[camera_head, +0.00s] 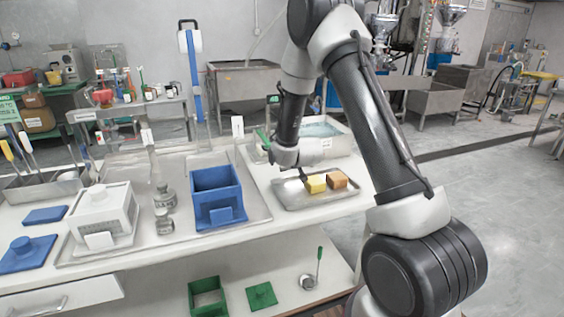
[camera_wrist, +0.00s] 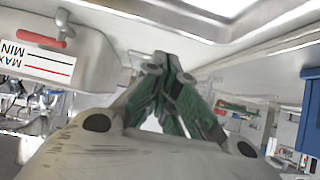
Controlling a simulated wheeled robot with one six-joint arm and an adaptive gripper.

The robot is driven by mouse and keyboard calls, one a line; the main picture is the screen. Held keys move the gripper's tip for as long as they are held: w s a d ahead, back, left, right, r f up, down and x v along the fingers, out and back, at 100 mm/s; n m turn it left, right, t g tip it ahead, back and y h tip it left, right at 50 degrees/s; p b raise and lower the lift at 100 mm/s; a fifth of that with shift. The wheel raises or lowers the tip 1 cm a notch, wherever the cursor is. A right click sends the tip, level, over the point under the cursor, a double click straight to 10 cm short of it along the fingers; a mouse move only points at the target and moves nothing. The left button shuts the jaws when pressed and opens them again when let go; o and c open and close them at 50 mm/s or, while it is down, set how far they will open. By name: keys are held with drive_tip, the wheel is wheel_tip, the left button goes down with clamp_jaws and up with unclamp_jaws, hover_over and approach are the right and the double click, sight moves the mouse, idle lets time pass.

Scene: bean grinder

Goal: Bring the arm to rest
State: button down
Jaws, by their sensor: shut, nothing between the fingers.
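My gripper (camera_head: 263,139) is at the end of my bent arm, above the white counter (camera_head: 262,172). It points up and to the left in the head view, behind a metal tray (camera_head: 300,202). In the wrist view its green fingers (camera_wrist: 160,62) come together at the tips, shut and empty. My wrist hangs close behind the tray. The exact gap between wrist and tray cannot be told.
A blue bin (camera_head: 216,200), a white box (camera_head: 102,213) and a metal basin (camera_head: 335,147) stand nearby. Open floor (camera_head: 505,215) lies at right.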

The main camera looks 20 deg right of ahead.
idle(0.3)
drive_tip(key=shift+r, duration=0.4)
drive_tip(key=s+d+r+g, duration=0.1)
drive_tip(key=s+r+g, duration=0.2)
drive_tip(key=s+r, duration=1.45)
drive_tip(key=s+d+r+g, duration=0.1)
drive_tip(key=s+r, duration=0.2)
drive_tip(key=s, duration=1)
drive_tip(key=s+d+r+g, duration=0.1)
drive_tip(key=s+r+g, duration=0.1)
drive_tip(key=s, duration=1.1)
drive_tip(key=shift+s+d+r+g, duration=0.2)
drive_tip(key=shift+s+r+g, duration=0.1)
drive_tip(key=shift+r, duration=0.15)
drive_tip(key=shift+w, duration=0.1)
